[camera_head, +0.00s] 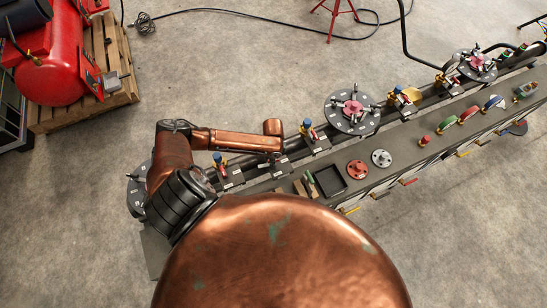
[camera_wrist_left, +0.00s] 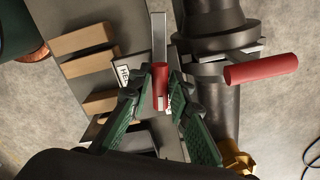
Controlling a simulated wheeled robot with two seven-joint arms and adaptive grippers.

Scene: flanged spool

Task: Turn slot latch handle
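In the left wrist view, a red grip (camera_wrist_left: 160,80) sits at the end of a flat metal bar (camera_wrist_left: 158,38) that runs to the top of the picture. It looks like the latch handle. My left gripper (camera_wrist_left: 160,78), with green ribbed pads, is around the red grip, one fingertip on each side. A thin gap seems to show beside the grip, so the fingers look open. A white label lies partly hidden behind the left finger. In the head view my copper left arm reaches over the bench, and its gripper is not clearly seen. My right gripper is not in view.
Another red lever handle (camera_wrist_left: 262,69) sticks out from the dark pipe (camera_wrist_left: 215,85), close to the right finger. Wooden blocks (camera_wrist_left: 85,40) lie at the left. The long bench (camera_head: 410,135) carries a black tray (camera_head: 330,181), numbered discs (camera_head: 352,108), and coloured wheels.

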